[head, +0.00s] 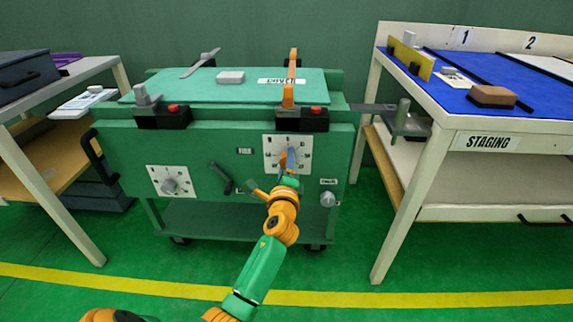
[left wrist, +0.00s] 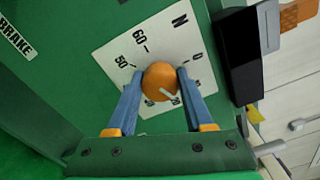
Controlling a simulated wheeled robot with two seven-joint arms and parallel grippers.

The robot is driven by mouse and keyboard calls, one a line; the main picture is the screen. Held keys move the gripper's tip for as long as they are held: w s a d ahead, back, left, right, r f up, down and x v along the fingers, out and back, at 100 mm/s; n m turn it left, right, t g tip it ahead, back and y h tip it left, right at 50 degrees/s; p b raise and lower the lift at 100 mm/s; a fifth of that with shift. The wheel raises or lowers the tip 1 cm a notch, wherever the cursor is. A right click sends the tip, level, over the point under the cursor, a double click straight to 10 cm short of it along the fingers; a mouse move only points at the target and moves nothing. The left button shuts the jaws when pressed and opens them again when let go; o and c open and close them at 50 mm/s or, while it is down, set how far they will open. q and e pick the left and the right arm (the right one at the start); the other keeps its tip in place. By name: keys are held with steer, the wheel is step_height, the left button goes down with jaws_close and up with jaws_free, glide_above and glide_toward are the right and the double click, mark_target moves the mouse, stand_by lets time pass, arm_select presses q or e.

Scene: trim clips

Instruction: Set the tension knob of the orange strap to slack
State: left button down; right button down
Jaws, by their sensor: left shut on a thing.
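The orange tension knob (left wrist: 159,82) sits on a white dial plate (head: 271,143) on the green cart's front, below the orange strap (head: 292,65). My left gripper (head: 290,161) is at this dial, its blue fingers on either side of the knob and shut on it. The knob's pale pointer line aims to the lower right in the left wrist view. The marks N, 60, 50 and 0 show on the plate (left wrist: 125,62); the marks near the pointer are partly hidden. In the head view the gripper mostly hides the knob. My right gripper is not in view.
A second dial with a grey knob (head: 170,186) is on the cart's left front, below the grey strap (head: 201,62). A dark lever (head: 222,178) and another grey knob (head: 327,198) flank my gripper. A staging table (head: 455,98) stands right.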

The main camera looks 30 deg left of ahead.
arm_select(q)
steer(key=shift+f+n, duration=0.2)
steer(key=shift+n, duration=0.3)
steer(key=n+b, duration=0.1)
steer(key=n, duration=0.7)
steer(key=shift+n+b, duration=0.35)
steer(key=shift+n, duration=1.65)
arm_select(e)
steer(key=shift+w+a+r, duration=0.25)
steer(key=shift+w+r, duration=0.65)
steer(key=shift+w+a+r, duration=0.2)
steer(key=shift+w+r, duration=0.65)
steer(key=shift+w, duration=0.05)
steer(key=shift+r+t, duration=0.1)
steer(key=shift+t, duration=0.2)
arm_select(q)
steer(key=shift+c, duration=1.4)
jaws_free()
steer(key=shift+d, duration=0.1)
